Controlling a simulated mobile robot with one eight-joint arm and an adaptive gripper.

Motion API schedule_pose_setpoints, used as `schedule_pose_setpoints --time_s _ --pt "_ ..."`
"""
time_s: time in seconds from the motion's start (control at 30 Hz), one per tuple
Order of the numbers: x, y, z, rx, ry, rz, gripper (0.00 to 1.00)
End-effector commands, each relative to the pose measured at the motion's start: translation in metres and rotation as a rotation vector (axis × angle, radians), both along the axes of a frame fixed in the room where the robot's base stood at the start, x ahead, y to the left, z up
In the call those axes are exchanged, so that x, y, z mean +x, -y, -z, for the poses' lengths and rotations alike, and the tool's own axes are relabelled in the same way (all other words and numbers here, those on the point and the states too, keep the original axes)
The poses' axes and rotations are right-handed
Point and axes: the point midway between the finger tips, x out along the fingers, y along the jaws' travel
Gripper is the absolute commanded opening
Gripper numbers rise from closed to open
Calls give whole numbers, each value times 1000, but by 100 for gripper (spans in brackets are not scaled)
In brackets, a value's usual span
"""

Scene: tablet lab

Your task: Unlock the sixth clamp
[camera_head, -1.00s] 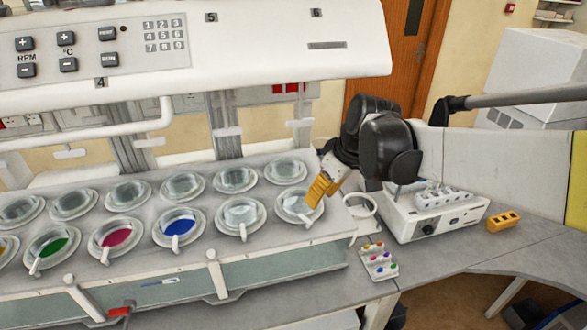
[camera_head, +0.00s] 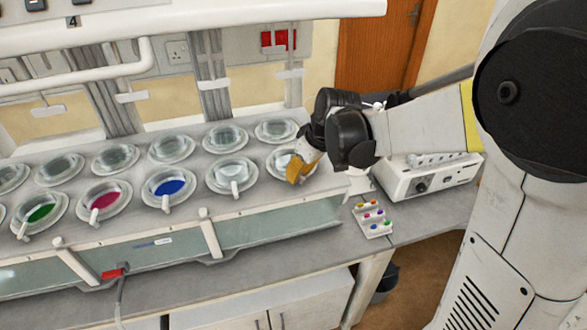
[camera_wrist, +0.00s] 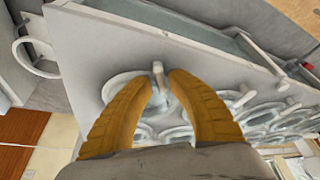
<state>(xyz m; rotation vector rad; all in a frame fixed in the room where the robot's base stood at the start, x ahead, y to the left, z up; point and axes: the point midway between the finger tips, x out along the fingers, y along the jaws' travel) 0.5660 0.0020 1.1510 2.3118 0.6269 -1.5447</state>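The sixth vessel (camera_head: 273,160) is the rightmost of the front row in the head view. My gripper (camera_head: 297,175) is over its front right side and hides its clamp lever there. In the wrist view, the small white clamp lever (camera_wrist: 158,70) stands up at the vessel's rim (camera_wrist: 113,88). The two orange fingers of my gripper (camera_wrist: 163,80) are apart, with the lever at the gap between their tips. I cannot tell whether they touch it. The fifth vessel's lever (camera_head: 234,188) is to the left.
Several other vessels line the bath, some with green, magenta or blue liquid. A white rack with coloured pieces (camera_head: 372,217) and a white instrument (camera_head: 428,177) stand to the right. A white ring (camera_wrist: 35,48) juts out beside the bath.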

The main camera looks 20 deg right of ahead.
Motion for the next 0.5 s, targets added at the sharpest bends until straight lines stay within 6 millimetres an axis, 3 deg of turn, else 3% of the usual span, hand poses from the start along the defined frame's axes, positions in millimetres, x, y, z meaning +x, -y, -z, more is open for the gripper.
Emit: schedule_pose_setpoints --time_s 0.33,0.4,0.5 --pt "1 -1 4 0 0 0 20" --pt "1 -1 4 0 0 0 0" --pt "1 -1 4 0 0 0 0"
